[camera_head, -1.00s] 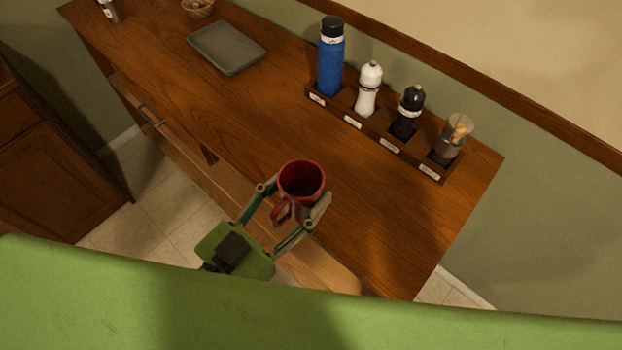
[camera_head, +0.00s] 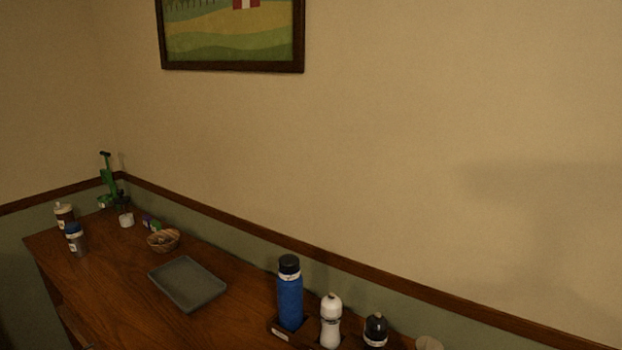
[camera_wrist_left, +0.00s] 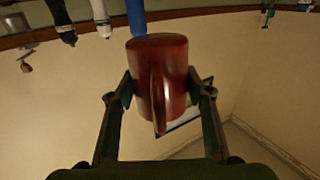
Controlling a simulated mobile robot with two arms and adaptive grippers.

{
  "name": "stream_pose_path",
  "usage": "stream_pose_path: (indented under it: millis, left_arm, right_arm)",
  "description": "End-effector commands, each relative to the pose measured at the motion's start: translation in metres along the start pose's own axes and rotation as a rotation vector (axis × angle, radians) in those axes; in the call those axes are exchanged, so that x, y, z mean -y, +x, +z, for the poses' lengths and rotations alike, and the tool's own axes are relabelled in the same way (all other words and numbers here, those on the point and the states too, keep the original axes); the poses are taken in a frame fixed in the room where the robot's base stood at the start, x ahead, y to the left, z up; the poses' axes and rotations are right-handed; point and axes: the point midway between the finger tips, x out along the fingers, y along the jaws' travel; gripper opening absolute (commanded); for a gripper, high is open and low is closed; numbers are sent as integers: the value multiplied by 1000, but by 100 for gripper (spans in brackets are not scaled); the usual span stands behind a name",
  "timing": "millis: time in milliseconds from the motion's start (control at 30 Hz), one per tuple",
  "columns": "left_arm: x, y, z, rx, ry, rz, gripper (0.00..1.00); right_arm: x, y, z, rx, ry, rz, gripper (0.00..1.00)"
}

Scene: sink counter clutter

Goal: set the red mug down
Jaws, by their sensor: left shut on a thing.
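The red mug (camera_wrist_left: 175,65) is in the left wrist view, with its handle facing the camera. My left gripper (camera_wrist_left: 160,88) is shut on it, one finger on each side. The mug and both grippers are out of the head view. The mug's underside and what lies below it cannot be made out.
In the head view, the wooden counter (camera_head: 130,290) carries a grey tray (camera_head: 187,284) and a wicker bowl (camera_head: 163,240). Small containers (camera_head: 75,240) stand far left.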

Motion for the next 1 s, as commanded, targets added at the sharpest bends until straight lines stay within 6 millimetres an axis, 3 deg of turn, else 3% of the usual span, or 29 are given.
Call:
stream_pose_path:
  millis: [200, 667, 833, 1000]
  left_arm:
    - [21, -1, 5, 9, 0, -83, 18]
    - [21, -1, 5, 9, 2, -82, 18]
    - [2, 0, -1, -3, 3, -5, 18]
    - [-36, -4, -10, -13, 2, 147, 18]
  right_arm:
    - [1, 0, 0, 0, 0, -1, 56]
    - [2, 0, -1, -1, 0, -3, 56]
    - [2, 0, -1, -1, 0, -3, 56]
    - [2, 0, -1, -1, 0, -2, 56]
